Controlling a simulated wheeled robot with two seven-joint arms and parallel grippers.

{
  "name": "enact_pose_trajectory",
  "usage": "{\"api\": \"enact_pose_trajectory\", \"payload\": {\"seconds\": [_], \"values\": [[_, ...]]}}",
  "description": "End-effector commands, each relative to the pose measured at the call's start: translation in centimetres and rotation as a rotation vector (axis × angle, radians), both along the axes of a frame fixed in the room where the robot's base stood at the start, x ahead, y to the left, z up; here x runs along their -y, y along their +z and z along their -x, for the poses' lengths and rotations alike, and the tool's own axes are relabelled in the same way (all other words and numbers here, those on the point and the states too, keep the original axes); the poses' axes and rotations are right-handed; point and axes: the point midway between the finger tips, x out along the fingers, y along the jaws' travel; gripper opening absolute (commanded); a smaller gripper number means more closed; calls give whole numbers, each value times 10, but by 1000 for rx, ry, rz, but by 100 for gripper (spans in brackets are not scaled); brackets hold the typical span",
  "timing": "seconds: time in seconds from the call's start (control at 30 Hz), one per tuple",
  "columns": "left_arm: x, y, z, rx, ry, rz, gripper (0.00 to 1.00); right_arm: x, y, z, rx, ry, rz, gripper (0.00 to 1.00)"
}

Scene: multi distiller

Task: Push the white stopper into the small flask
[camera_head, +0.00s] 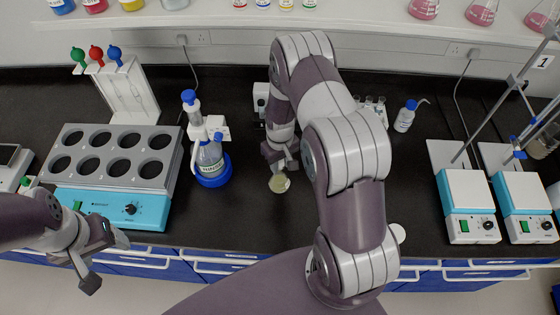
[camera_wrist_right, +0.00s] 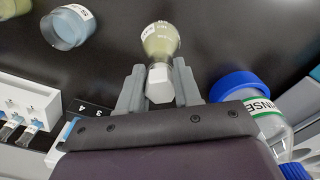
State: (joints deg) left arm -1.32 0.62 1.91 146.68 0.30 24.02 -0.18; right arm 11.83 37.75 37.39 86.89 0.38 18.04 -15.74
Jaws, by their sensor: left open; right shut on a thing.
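The white stopper (camera_wrist_right: 159,86) shows between the fingers of my right gripper (camera_wrist_right: 159,92) in the right wrist view; the gripper is shut on it. The small flask (camera_wrist_right: 161,42), with pale yellow-green contents, is directly beyond the stopper, in line with it. The stopper's far end meets or overlaps the flask's neck; I cannot tell how deep it sits. In the head view the flask (camera_head: 279,184) stands on the black bench just below my right gripper (camera_head: 282,160), which hides its top. My left gripper (camera_head: 106,262) is open and empty at the bench's front left.
A dispenser bottle (camera_head: 210,160) on a blue base stands left of the flask. Further left is a block heater (camera_head: 112,205). Two stirrer hotplates (camera_head: 468,205) stand at the right. A wash bottle (camera_head: 405,118) is behind. Bench right of my right arm is mostly clear.

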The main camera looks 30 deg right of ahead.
Motion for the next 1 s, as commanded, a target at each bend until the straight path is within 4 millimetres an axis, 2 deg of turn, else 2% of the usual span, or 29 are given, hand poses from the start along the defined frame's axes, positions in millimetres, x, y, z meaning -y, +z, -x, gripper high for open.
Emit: {"api": "enact_pose_trajectory", "payload": {"seconds": [0.67, 0.7, 0.77, 1.0], "values": [[0, -7, 0, 0, 0, 0, 72, 0, -9, 0, 0, 0, 0, 5], [0, -7, 0, 0, 0, 0, 72, 0, -9, 0, 0, 0, 0, 43], [0, -7, 0, 0, 0, 0, 72, 0, -9, 0, 0, 0, 0, 62], [0, -7, 0, 0, 0, 0, 72, 0, -9, 0, 0, 0, 0, 63]]}}
